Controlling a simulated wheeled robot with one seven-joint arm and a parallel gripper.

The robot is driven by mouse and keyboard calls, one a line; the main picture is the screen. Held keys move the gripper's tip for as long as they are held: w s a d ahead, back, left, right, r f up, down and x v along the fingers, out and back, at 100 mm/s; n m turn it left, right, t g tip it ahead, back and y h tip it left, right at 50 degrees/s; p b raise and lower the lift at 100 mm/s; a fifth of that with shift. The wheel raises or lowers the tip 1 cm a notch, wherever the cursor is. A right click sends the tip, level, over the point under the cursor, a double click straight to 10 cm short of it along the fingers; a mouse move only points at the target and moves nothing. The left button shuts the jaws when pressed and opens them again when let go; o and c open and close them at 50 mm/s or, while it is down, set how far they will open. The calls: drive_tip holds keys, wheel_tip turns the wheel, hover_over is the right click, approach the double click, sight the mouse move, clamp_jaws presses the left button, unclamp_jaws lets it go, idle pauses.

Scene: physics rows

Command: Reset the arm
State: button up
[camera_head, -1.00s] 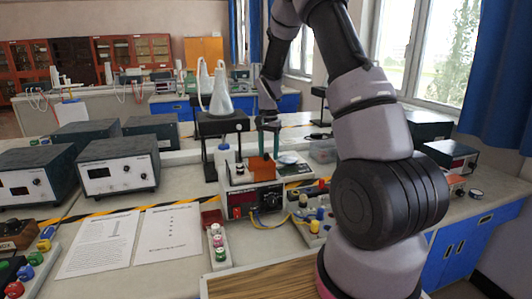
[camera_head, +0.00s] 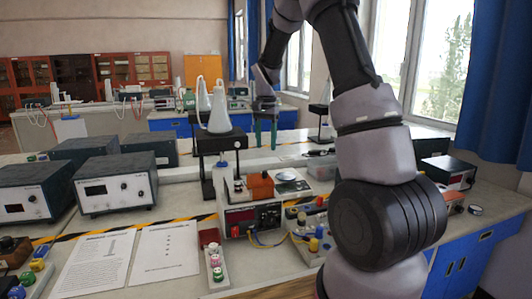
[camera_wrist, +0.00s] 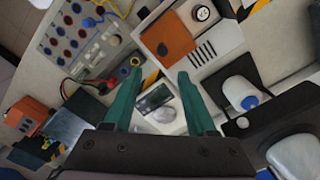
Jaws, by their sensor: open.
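My gripper (camera_head: 265,132) has green fingers and hangs above the bench in the head view, over the area behind the orange block (camera_head: 260,185). In the wrist view my gripper (camera_wrist: 160,85) shows two green fingers spread apart with nothing between them. The orange block sits on a white instrument with a red display (camera_head: 240,216), below and apart from the fingers. A small scale with a round pan (camera_head: 286,174) stands to its right. My arm rises at the right of the head view and bends over to the gripper.
A flask (camera_head: 219,112) stands on a black stand (camera_head: 222,142) just left of my gripper. Grey-fronted power units (camera_head: 117,189) and paper sheets (camera_head: 166,250) lie on the left. A terminal board with coloured posts (camera_wrist: 78,40) and cables is on the bench. Windows and a blue curtain are at right.

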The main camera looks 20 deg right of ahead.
drive_tip(key=shift+r, duration=0.25)
drive_tip(key=s+a+r+n+t+y, duration=0.1)
drive_tip(key=s+r+n+t, duration=0.15)
drive_tip(key=s+r, duration=1.1)
drive_tip(key=s+a+r+n+t, duration=0.1)
drive_tip(key=s+r+t, duration=0.1)
drive_tip(key=s, duration=0.6)
drive_tip(key=s+a+r+n+t+y, duration=0.1)
drive_tip(key=s+r+t, duration=0.1)
drive_tip(key=s, duration=0.6)
drive_tip(key=shift+s+t, duration=0.2)
drive_tip(key=shift+t, duration=0.15)
